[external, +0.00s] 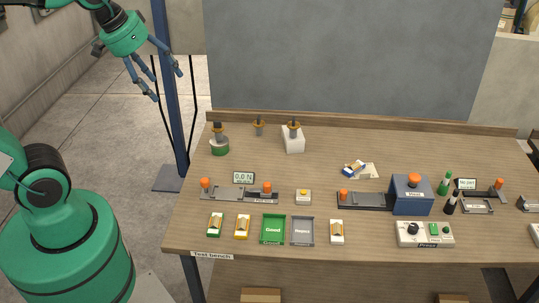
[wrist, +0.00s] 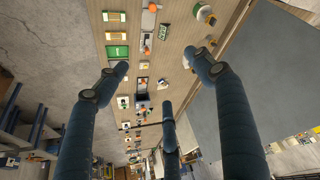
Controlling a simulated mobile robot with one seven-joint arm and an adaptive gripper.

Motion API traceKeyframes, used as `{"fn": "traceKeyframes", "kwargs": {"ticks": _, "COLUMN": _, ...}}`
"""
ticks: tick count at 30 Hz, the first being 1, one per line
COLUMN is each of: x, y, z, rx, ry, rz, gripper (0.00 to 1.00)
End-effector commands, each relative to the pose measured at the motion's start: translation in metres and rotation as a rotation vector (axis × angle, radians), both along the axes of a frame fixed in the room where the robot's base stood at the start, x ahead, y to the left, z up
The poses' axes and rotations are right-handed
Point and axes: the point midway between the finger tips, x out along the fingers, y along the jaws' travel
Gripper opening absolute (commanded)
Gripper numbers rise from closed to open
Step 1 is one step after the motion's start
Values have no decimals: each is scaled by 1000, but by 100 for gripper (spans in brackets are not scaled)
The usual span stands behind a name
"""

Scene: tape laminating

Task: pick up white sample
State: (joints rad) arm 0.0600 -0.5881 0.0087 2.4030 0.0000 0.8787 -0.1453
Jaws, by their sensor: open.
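The white sample (external: 337,232) is a small white block with an orange-brown top. It lies on the bench near its front edge, just right of the grey Reject tray (external: 303,231). In the wrist view the white sample appears to be the small pale block (wrist: 124,102) beyond the trays, small and not sharp. My gripper (external: 166,84) hangs high in the air at the upper left, beyond the bench's left end and far from the sample. Its blue fingers (wrist: 160,77) are spread open with nothing between them.
A green sample (external: 215,225), a yellow sample (external: 242,228) and a green Good tray (external: 273,229) lie left of the Reject tray. Test fixtures, a blue press (external: 412,194) and a control box (external: 425,234) stand around. A blue post (external: 172,100) rises behind my gripper.

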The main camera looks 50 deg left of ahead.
Motion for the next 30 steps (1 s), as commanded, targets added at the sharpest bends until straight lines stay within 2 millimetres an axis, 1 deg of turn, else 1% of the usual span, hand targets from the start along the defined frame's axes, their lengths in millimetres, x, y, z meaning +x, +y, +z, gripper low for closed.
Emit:
{"fn": "traceKeyframes", "kwargs": {"ticks": 1, "x": 12, "y": -5, "z": 4, "rx": -8, "ry": 13, "rz": 8, "gripper": 68}}
{"fn": "traceKeyframes", "kwargs": {"ticks": 7, "x": 52, "y": -25, "z": 10, "rx": -44, "ry": 54, "rz": 57, "gripper": 68}}
{"fn": "traceKeyframes", "kwargs": {"ticks": 16, "x": 112, "y": -61, "z": 7, "rx": -88, "ry": 112, "rz": 133, "gripper": 68}}
{"fn": "traceKeyframes", "kwargs": {"ticks": 23, "x": 156, "y": -93, "z": -4, "rx": -114, "ry": 159, "rz": 194, "gripper": 68}}
{"fn": "traceKeyframes", "kwargs": {"ticks": 30, "x": 199, "y": -131, "z": -23, "rx": -135, "ry": 205, "rz": 258, "gripper": 68}}
